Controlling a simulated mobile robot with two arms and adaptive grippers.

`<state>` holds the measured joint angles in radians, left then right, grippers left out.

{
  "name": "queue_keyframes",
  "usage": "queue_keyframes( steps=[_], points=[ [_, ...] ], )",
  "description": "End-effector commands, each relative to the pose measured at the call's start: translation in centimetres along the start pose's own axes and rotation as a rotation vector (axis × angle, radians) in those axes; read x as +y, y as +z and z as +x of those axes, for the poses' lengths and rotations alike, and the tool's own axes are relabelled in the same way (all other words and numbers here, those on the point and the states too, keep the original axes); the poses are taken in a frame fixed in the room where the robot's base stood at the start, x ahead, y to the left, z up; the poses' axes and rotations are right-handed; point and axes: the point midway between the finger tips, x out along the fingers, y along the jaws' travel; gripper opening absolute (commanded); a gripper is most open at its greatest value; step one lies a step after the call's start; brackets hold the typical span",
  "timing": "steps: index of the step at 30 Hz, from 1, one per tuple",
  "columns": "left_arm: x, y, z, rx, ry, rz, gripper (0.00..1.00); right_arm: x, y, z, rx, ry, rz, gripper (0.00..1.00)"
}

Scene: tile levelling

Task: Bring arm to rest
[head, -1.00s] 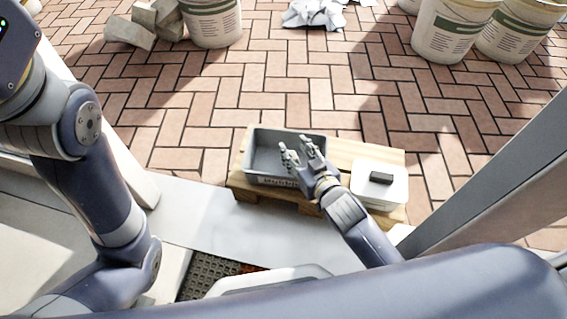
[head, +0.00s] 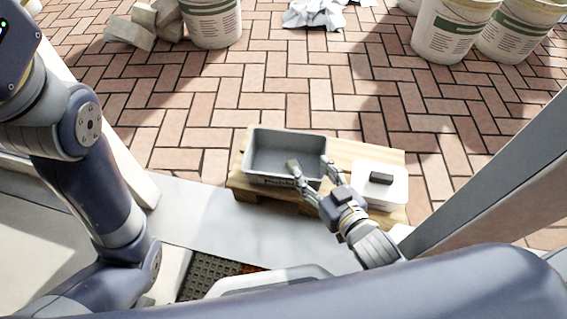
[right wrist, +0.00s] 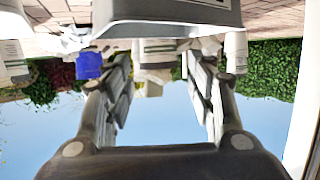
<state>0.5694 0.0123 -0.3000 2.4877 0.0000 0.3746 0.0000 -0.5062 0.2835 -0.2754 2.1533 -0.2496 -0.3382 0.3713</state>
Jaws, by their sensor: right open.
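My right gripper (head: 309,168) is open and empty in the head view, at the near right edge of the grey bin (head: 262,180). Its fingers also show spread apart in the right wrist view (right wrist: 160,75), with nothing between them. The grey bin stands on a wooden pallet (head: 340,150) and looks empty. My left arm (head: 90,190) comes in from the left, but its gripper is outside the picture.
White buckets (head: 212,25) and (head: 440,30), grey blocks (head: 140,30) and crumpled sheets (head: 312,14) lie farther back. The brick paving between is clear.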

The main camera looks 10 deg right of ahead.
Motion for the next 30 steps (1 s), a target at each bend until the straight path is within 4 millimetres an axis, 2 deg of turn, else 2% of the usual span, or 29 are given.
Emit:
queue_keyframes(
  steps=[3,7,23,26,29,30],
  points=[
    [0.0,0.0,0.0,0.0,0.0,0.0,0.38,0.0,0.1,-1.3,-0.002,0.0,0.0,0.51],
    [0.0,0.0,0.0,0.0,0.0,0.0,0.38,0.0,0.0,-2.0,-0.001,0.001,0.0,0.51],
    [0.0,0.0,0.0,-0.001,0.0,0.0,0.38,0.0,-0.2,-2.1,0.003,0.0,0.0,0.51],
    [-0.2,0.5,0.0,-0.015,-0.005,-0.002,0.38,-0.4,-2.1,-2.2,0.043,-0.013,0.002,0.51],
    [-0.6,1.6,-0.3,-0.051,-0.018,-0.006,0.38,-1.3,-6.8,-2.6,0.152,-0.042,0.004,0.51],
    [-0.7,2.2,-0.5,-0.071,-0.025,-0.009,0.38,-1.8,-9.4,-2.9,0.214,-0.058,0.005,0.51]
  ],
)
